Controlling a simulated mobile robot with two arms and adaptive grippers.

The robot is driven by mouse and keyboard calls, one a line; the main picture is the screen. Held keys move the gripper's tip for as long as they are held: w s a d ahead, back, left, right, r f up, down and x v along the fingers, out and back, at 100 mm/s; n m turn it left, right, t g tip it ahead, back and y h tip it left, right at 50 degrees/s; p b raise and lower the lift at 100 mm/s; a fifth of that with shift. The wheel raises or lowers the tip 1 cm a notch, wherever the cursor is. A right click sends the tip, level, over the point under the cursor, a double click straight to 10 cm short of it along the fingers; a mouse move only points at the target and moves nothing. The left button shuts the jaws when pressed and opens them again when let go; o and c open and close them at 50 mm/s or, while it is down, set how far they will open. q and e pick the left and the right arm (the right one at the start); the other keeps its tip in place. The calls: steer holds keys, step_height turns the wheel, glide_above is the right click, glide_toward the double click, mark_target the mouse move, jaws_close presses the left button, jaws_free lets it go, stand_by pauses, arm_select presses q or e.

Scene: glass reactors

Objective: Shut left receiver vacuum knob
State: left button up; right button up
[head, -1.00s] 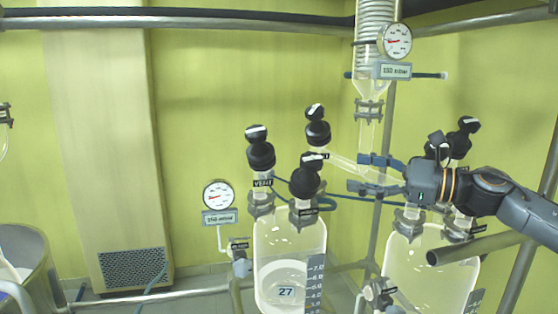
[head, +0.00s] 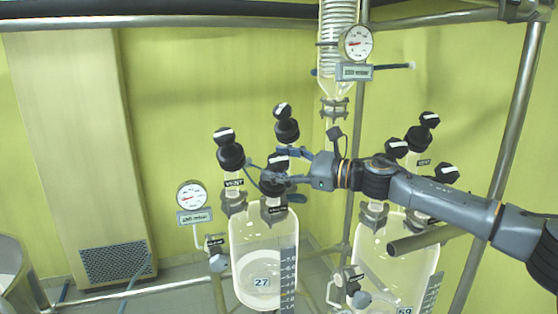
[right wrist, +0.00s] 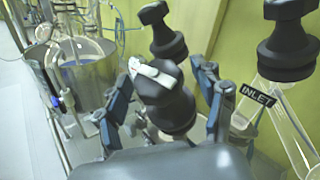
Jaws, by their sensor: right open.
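The left receiver (head: 262,240) is a clear glass vessel marked 27. Black knobs with white stripes stand on its top. Its front knob (head: 277,176) has a small dark label below it that I cannot read clearly; I take it for the vacuum knob. My right gripper (head: 281,166) comes in from the right and is open at this knob. In the right wrist view the knob (right wrist: 172,108) sits between the two spread fingers, its white stripe slanted. I cannot tell whether the fingers touch it. My left gripper is not in view.
The VENT knob (head: 229,153) stands left of the front knob, and the inlet knob (head: 287,124) stands behind it. A pressure gauge (head: 191,196) is at the left. The right receiver (head: 385,262) stands below my right arm. Metal rails and posts surround the vessels.

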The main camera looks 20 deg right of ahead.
steer(key=shift+a, duration=0.1)
steer(key=shift+c, duration=1.3)
steer(key=c, duration=0.9)
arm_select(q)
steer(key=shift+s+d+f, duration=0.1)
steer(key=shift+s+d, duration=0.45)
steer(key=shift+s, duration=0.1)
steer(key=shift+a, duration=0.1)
arm_select(e)
steer(key=shift+m+t+h, duration=0.3)
steer(key=shift+t, duration=0.1)
